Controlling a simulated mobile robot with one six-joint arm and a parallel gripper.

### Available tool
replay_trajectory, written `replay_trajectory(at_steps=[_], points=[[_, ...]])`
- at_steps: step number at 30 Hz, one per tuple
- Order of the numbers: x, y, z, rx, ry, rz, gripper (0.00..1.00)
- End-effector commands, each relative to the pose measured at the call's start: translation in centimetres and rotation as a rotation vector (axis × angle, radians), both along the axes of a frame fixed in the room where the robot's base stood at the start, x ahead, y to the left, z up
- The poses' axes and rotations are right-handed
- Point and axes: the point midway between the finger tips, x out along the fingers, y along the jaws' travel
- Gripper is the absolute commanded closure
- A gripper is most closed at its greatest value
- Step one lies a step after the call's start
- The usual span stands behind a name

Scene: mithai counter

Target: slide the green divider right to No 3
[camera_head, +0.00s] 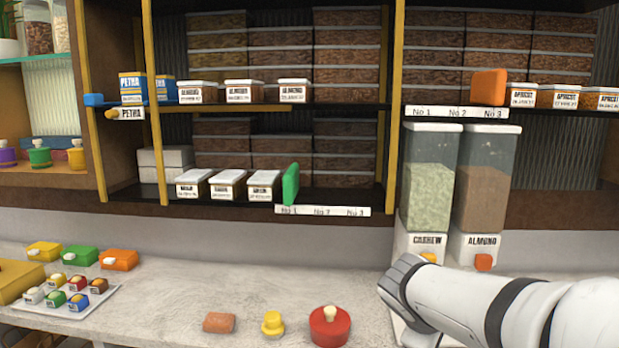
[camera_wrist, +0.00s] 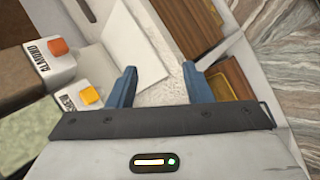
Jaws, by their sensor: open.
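The green divider (camera_head: 291,184) stands upright on the lower shelf, at the right end of a row of small labelled boxes (camera_head: 228,184). It is above the No 1 mark of the white label strip (camera_head: 322,211), which reads No 1, No 2, No 3 from left to right. The shelf right of the divider looks bare. In the wrist view my gripper (camera_wrist: 158,80) is open with nothing between its blue fingers. In the head view my arm is at the lower right, in front of the dispensers and well away from the divider; its fingers are hidden there.
An orange divider (camera_head: 488,87) stands by No 3 on the upper right shelf. The cashew dispenser (camera_head: 427,185) and almond dispenser (camera_head: 483,190) stand beside my arm. A red round container (camera_head: 329,326), a yellow knob (camera_head: 272,323) and a brown block (camera_head: 219,322) are on the counter.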

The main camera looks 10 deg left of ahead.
Motion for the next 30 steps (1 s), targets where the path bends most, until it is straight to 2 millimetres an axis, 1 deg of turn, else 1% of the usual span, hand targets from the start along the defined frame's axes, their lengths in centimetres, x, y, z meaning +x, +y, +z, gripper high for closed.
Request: replay_trajectory(at_steps=[1, 2, 3, 5, 6, 8, 9, 11, 12, 14, 15, 17, 18, 21, 22, 25, 27, 30], points=[[2.8, 0.9, 2.0, -0.105, -0.004, 0.112, 0.55], [4.4, 1.5, 2.9, -0.172, -0.009, 0.178, 0.55], [6.5, 2.4, 4.2, -0.261, -0.015, 0.265, 0.55], [9.5, 4.0, 6.1, -0.398, -0.026, 0.393, 0.55], [11.5, 5.4, 7.4, -0.491, -0.034, 0.475, 0.55], [14.3, 7.8, 9.2, -0.630, -0.047, 0.597, 0.55], [16.1, 9.6, 10.3, -0.725, -0.058, 0.676, 0.55], [18.6, 12.7, 11.9, -0.872, -0.073, 0.789, 0.55], [20.0, 14.9, 12.9, -0.970, -0.086, 0.861, 0.55], [21.9, 18.3, 14.2, -1.113, -0.104, 0.960, 0.55], [22.9, 20.5, 15.0, -1.206, -0.116, 1.017, 0.55], [24.1, 23.7, 15.9, -1.331, -0.134, 1.090, 0.55], [24.6, 25.6, 16.3, -1.405, -0.146, 1.129, 0.55], [25.4, 29.2, 17.1, -1.548, -0.169, 1.198, 0.55], [25.6, 29.9, 17.2, -1.578, -0.174, 1.211, 0.55], [25.9, 31.4, 17.4, -1.641, -0.183, 1.236, 0.55], [26.3, 31.7, 17.5, -1.656, -0.184, 1.241, 0.55], [27.4, 31.7, 17.6, -1.656, -0.183, 1.240, 0.55]])
